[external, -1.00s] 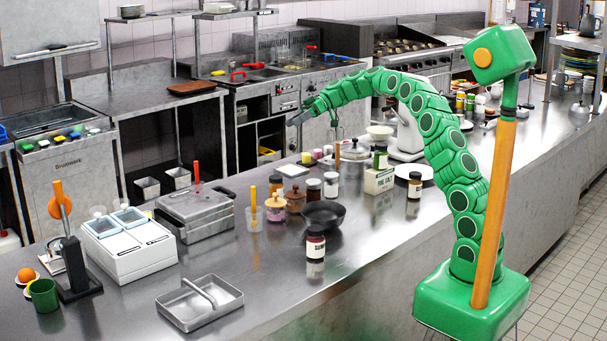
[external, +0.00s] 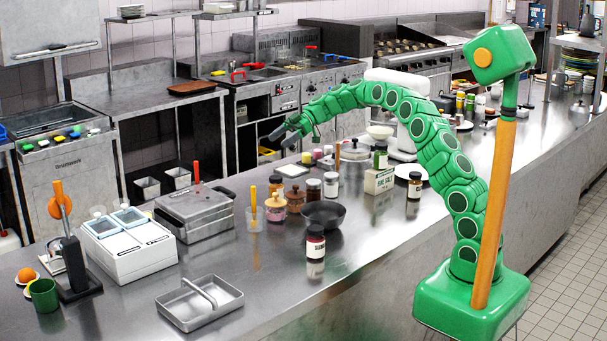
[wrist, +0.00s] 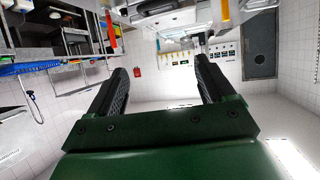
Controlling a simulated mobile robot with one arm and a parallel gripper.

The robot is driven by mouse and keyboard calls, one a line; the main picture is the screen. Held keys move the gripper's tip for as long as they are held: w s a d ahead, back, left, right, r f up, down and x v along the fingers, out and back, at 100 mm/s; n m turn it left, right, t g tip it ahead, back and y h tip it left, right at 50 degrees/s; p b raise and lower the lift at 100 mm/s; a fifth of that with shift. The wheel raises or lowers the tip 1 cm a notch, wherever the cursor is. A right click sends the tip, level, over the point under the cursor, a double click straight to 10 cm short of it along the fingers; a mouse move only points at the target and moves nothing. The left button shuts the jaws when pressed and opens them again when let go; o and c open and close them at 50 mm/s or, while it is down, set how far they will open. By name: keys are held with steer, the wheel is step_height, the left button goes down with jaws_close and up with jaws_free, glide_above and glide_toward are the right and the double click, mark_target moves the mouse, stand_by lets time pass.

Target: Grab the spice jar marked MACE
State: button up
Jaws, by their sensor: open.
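Several lidded spice jars with pale labels stand on the steel counter. Other jars stand farther back: an orange-lidded jar (external: 276,184), a brown jar (external: 313,190), a dark-lidded jar (external: 331,186) and a jar farther right (external: 414,187). The labels are too small for me to read MACE on any of them. My gripper (external: 277,137) is open and empty, in the air above and behind the jars. In the wrist view its fingers (wrist: 160,70) are spread, with no jar between them.
A black bowl (external: 324,214), wooden-lidded pots (external: 275,208) and a salt box (external: 378,181) crowd the jars. A metal tray (external: 200,304) lies at the front.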

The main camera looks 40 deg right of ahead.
glide_toward(272, 182)
steer(key=a+f, duration=0.1)
steer(key=w+a+f, duration=0.1)
steer(key=a+f, duration=0.1)
steer(key=shift+w+a+f, duration=0.1)
steer(key=shift+w+a, duration=0.2)
steer(key=shift+a, duration=0.1)
steer(key=shift+x, duration=2.45)
steer(key=shift+w, duration=0.1)
steer(key=shift+c, duration=0.4)
steer(key=c, duration=1.1)
steer(key=shift+c, duration=0.2)
